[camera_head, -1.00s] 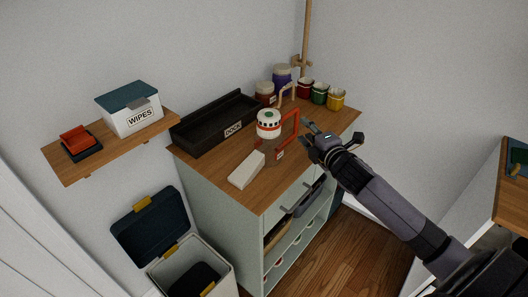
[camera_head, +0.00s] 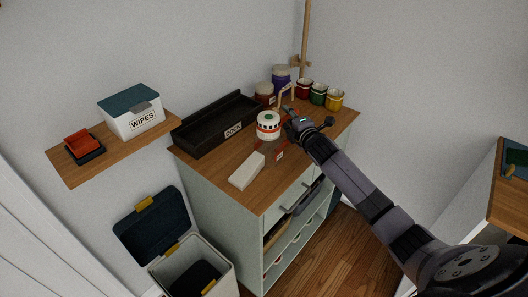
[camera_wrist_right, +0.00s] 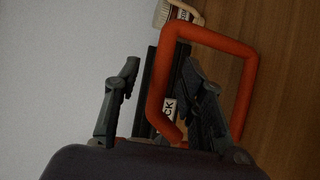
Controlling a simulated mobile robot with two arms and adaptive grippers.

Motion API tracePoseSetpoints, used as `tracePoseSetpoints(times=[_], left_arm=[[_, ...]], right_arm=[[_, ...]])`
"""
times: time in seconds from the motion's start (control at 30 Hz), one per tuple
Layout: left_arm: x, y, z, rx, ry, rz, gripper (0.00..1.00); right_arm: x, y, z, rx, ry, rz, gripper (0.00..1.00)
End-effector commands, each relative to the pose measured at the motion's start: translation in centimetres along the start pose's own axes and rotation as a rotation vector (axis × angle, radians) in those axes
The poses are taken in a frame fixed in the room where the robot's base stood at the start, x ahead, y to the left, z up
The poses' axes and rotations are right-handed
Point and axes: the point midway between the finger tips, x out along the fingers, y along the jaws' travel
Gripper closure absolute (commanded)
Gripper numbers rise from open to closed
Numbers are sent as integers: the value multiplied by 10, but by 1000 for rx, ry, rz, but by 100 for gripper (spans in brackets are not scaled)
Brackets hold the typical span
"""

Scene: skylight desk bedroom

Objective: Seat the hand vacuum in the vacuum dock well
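The hand vacuum, with a white round body (camera_head: 268,124) and a red-orange loop handle (camera_wrist_right: 252,85), stands on the wooden cabinet top. A white block-like piece (camera_head: 247,171) lies in front of it; I cannot tell whether it is part of the vacuum. The dock (camera_head: 214,124) is a long black open tray labelled DOCK, behind and left of the vacuum. My right gripper (camera_head: 288,118) is at the handle and hides much of it. In the wrist view, its open fingers (camera_wrist_right: 165,85) stand on either side of one handle bar. My left gripper is out of view.
Jars (camera_head: 281,76) and several coloured cups (camera_head: 319,94) stand at the back right of the cabinet top (camera_head: 226,162). A wall shelf (camera_head: 86,165) holds a wipes box (camera_head: 133,110). An open-lidded bin (camera_head: 184,260) stands at the front left.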

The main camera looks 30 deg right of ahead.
Motion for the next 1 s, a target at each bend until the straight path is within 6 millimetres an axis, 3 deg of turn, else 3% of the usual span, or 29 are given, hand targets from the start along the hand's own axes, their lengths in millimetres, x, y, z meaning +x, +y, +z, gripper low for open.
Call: tracePoseSetpoints(times=[0.33, 0.87, 1.0], left_arm=[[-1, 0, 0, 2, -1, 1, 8], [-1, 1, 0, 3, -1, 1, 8], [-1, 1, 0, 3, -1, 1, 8]], right_arm=[[6, 0, -1, 1, 2, 1, 63], [6, 0, -1, 0, 1, 0, 98], [6, -1, -1, 0, 1, 0, 100]])
